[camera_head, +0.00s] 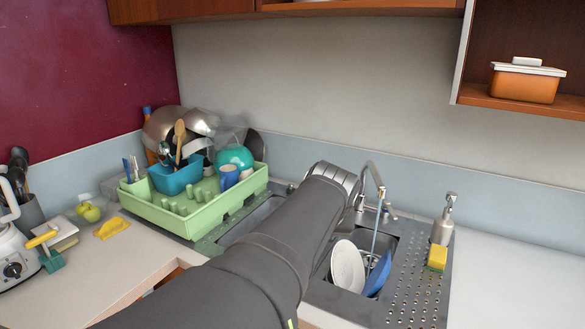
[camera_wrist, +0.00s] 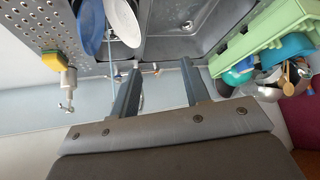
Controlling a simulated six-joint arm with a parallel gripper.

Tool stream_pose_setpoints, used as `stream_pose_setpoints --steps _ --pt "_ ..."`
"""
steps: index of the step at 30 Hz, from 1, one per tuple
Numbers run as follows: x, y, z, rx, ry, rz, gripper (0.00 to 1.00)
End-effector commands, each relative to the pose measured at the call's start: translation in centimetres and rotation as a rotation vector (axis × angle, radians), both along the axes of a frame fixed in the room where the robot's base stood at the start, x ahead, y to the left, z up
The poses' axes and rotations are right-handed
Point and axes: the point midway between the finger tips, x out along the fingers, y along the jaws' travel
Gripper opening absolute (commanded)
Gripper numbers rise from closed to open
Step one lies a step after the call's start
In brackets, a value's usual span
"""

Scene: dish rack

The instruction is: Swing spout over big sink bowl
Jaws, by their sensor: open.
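The metal spout (camera_head: 376,178) rises behind the sink and arches over the right-hand bowl (camera_head: 394,247), which holds a white plate and a blue plate. A thin vertical streak, perhaps water, hangs below its tip. The left-hand bowl (camera_head: 248,222) looks empty and is partly hidden by my arm; it also shows in the wrist view (camera_wrist: 185,42). My gripper (camera_wrist: 161,66) is open and empty. In the head view its hand is just left of the spout, with its fingers hidden. In the wrist view small metal faucet parts show near the left finger; contact cannot be told.
A green dish rack (camera_head: 195,208) full of dishes stands left of the sink. A soap dispenser (camera_head: 443,222) and yellow sponge (camera_head: 437,258) stand on the perforated drainboard (camera_head: 412,295) to the right. The wall is close behind the faucet. The right counter is clear.

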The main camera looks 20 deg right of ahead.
Motion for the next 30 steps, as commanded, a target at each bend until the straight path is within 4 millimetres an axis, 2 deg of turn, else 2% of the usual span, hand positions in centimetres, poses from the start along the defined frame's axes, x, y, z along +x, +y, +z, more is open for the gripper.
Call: stream_pose_setpoints --steps 1,3,9,15,18,21,24,30 --pt "1.7 -1.9 0.6 -0.001 -0.012 -0.001 0.43" --pt "3.7 -4.4 1.4 -0.010 -0.033 0.004 0.43" --pt "9.1 -12.0 2.9 -0.043 -0.094 0.016 0.43" --pt "13.0 -19.6 3.1 -0.082 -0.149 0.023 0.43" --pt "14.1 -22.3 3.0 -0.099 -0.170 0.024 0.43" --pt "14.7 -23.9 2.9 -0.111 -0.184 0.025 0.43" --pt "15.0 -24.6 2.8 -0.118 -0.189 0.026 0.43" --pt "15.0 -24.7 2.9 -0.119 -0.189 0.027 0.43"
